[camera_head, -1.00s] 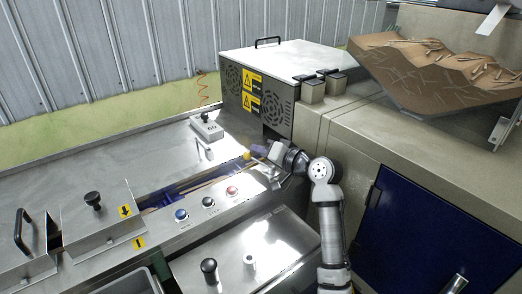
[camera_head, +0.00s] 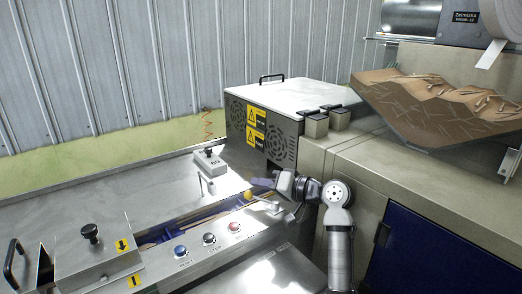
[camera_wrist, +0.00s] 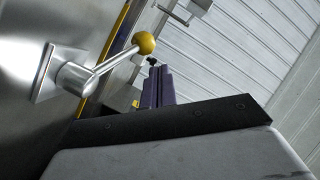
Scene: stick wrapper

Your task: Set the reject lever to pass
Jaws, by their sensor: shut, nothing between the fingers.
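The reject lever is a thin metal rod with a yellow ball knob (camera_head: 248,196), beside the long slot in the steel machine top. In the wrist view the yellow knob (camera_wrist: 144,43) sits on a rod that slants up to the right from a square metal base (camera_wrist: 66,80). My gripper (camera_head: 262,183) is just above and right of the knob, its purple fingers shut and empty. In the wrist view the fingers of my gripper (camera_wrist: 158,88) are right of the rod, close to the knob; I cannot tell whether they touch. No pass label is readable.
Blue (camera_head: 180,251), black (camera_head: 209,240) and red (camera_head: 234,227) buttons line the front panel. A grey box marked 60 (camera_head: 209,167) stands behind the slot. A vented steel cabinet (camera_head: 270,120) stands behind my wrist, and a hopper of sticks (camera_head: 430,115) is at the right.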

